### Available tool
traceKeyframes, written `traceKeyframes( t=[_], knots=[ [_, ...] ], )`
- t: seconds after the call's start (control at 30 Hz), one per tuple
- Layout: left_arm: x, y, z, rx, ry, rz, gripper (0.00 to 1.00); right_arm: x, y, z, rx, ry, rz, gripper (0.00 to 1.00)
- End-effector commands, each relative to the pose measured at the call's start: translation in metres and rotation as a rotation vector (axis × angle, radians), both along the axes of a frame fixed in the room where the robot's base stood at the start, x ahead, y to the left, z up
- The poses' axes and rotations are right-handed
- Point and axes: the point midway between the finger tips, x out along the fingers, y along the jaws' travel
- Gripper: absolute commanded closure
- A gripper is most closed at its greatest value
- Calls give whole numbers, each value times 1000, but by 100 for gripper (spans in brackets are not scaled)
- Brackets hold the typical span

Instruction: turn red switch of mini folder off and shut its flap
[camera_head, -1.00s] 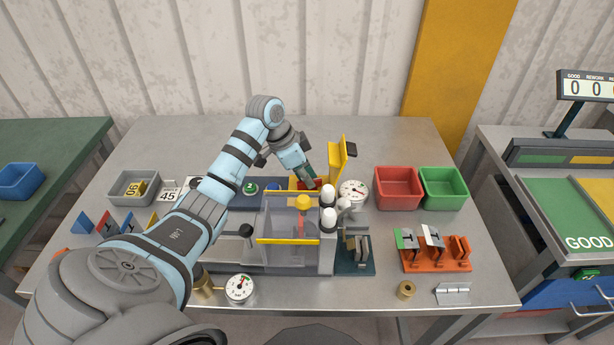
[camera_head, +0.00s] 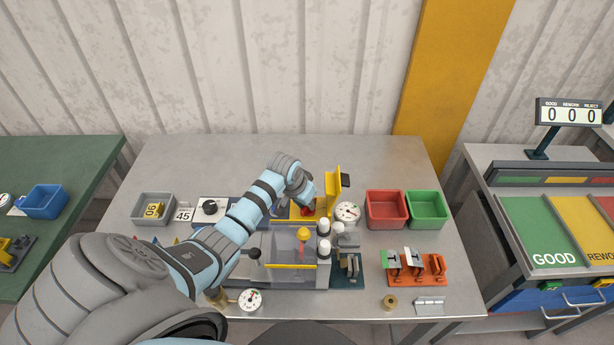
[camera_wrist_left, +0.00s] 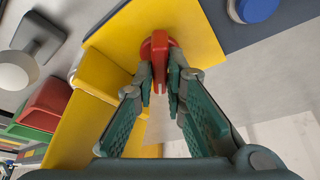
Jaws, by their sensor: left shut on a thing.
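The mini folder (camera_head: 285,243) stands in the middle of the bench. Its red switch (camera_wrist_left: 158,42) sits on a yellow plate (camera_wrist_left: 190,30) in the left wrist view; a little of the red switch (camera_head: 307,211) shows in the head view. My left gripper (camera_wrist_left: 160,78) is shut on the red switch's handle, one green finger on each side. The yellow flap (camera_head: 332,188) stands open, upright, just right of the switch, with a black piece at its top. In the wrist view the flap (camera_wrist_left: 85,125) is left of the fingers. My right gripper is not in view.
White-capped knobs (camera_head: 324,228) and a round gauge (camera_head: 347,212) stand close right of the switch. A red bin (camera_head: 386,209) and a green bin (camera_head: 427,209) are farther right. A blue button (camera_wrist_left: 256,8) is near the yellow plate. The bench behind the folder is clear.

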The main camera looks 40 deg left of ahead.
Motion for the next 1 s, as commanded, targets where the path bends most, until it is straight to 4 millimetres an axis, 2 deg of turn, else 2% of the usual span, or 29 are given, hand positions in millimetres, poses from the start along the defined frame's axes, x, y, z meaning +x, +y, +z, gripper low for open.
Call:
traceKeyframes(
  t=[0.2, 0.73, 0.77, 0.87, 1.0],
  knots=[
    [2, -1, 2, 0, -6, 80, 100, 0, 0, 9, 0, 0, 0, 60],
    [4, 0, 2, 1, -12, 109, 100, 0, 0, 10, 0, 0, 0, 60],
    [4, 0, 2, 1, -12, 109, 85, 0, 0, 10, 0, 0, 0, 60],
    [3, 0, 2, 1, -10, 109, 69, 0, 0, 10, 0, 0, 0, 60],
    [2, 0, 1, 2, -7, 110, 68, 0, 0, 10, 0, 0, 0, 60]
  ],
)
